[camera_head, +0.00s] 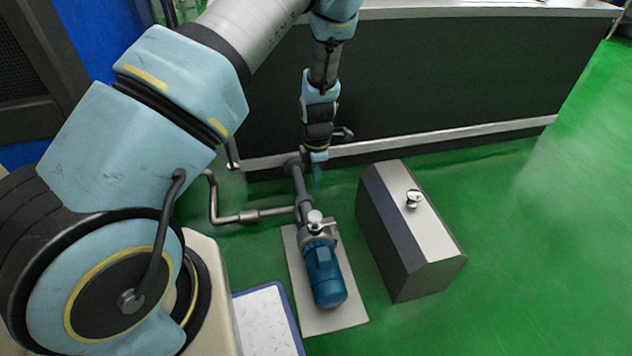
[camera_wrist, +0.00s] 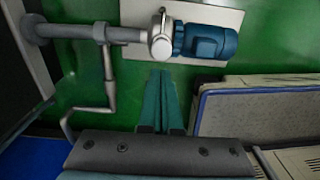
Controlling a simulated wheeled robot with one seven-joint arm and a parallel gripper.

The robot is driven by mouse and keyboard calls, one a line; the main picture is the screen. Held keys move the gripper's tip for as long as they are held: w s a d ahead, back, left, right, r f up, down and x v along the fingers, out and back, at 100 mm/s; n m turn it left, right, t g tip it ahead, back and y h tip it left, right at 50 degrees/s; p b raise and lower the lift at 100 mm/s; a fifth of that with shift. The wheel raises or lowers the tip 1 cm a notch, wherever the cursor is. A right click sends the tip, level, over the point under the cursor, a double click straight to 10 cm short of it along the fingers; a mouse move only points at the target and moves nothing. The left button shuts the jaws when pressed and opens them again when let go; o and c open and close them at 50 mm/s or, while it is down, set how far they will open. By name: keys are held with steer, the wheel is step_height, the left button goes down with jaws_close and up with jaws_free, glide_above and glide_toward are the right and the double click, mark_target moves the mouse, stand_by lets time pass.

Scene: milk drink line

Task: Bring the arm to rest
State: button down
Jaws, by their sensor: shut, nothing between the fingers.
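My arm comes in from the upper left in the head view and bends down in front of the dark counter. My gripper (camera_head: 317,178) points down at its end, small in this view and partly hidden by the wrist. In the wrist view my gripper (camera_wrist: 160,74) shows two green fingers close together, with nothing between them. The fingertips show just below the edge of the pump's base plate in that picture. I cannot tell their height above the floor.
A blue pump motor (camera_head: 324,275) sits on a pale plate (camera_head: 340,320), with grey pipes (camera_head: 250,214) beside it. A dark box with a metal top (camera_head: 412,232) stands to its right. The long counter (camera_head: 440,85) is behind. Green floor (camera_head: 550,250) is clear at right.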

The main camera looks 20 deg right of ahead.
steer(key=w+a+r+m+h, duration=0.15)
steer(key=a+r+m, duration=0.65)
steer(key=a+r, duration=0.85)
steer(key=s+a+r+m+t+y, duration=0.1)
steer(key=s+a+r+m, duration=0.35)
steer(key=a+r, duration=0.2)
steer(key=s+a+r+m+t, duration=0.1)
steer(key=s+a+r+m, duration=0.35)
steer(key=a, duration=0.25)
step_height(320, 180, up, 29)
steer(key=w+p, duration=0.1)
steer(key=p, duration=2.8)
steer(key=shift+d+r+m, duration=0.15)
steer(key=shift+d+m, duration=0.25)
